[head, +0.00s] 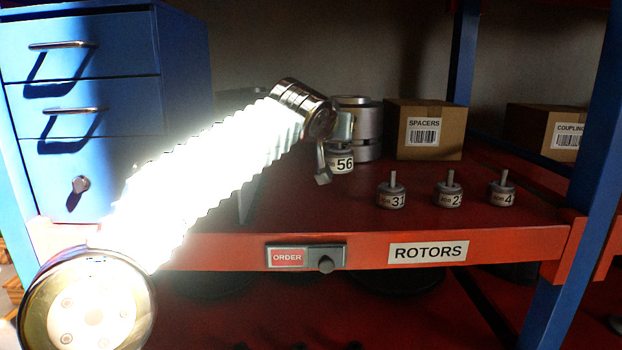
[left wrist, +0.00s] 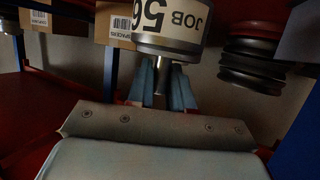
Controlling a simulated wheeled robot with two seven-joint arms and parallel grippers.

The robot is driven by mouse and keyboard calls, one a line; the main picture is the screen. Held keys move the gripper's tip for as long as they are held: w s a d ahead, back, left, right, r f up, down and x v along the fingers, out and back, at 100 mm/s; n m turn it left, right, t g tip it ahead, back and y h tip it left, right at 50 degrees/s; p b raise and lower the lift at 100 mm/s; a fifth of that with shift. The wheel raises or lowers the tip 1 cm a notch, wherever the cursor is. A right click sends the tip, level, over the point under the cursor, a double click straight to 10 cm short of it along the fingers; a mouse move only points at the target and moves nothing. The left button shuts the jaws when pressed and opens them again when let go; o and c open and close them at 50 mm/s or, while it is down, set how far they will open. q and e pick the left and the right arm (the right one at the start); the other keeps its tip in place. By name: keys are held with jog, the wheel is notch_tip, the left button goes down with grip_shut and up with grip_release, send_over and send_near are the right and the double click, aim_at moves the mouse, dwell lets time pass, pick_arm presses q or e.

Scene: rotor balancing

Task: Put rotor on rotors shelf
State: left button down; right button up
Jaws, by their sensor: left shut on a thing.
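The rotor labelled JOB 56 (head: 341,161) is at my left gripper (head: 324,165), over the red rotors shelf (head: 300,247). In the left wrist view the rotor (left wrist: 170,32) shows close up, with its shaft between the fingers of my left gripper (left wrist: 162,90), which is shut on it. In the head view the arm hides part of the rotor, and I cannot tell whether its base touches the shelf. The shelf edge carries a ROTORS label (head: 428,251). My right gripper is not in view.
Three small rotors, labelled 31 (head: 391,196), 2 (head: 448,194) and 4 (head: 501,193), stand in a row on the right. Behind are a SPACERS box (head: 430,130), a COUPLING box (head: 548,130) and a stacked grey cylinder (head: 362,120). A blue cabinet (head: 80,90) stands left.

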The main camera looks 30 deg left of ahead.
pick_arm(q)
jog(key=shift+w+a+f, duration=0.25)
jog(key=shift+a+f, duration=1)
jog(key=shift+f, duration=0.4)
jog(key=shift+w+a+f, duration=0.25)
jog(key=shift+a+f, duration=0.95)
jog(key=shift+f, duration=0.45)
jog(key=shift+w+a+f, duration=0.25)
jog(key=shift+a+f, duration=1)
jog(key=shift+f, duration=0.4)
jog(key=shift+b, duration=0.3)
jog(key=shift+f, duration=0.15)
jog(key=c, duration=1)
grip_release()
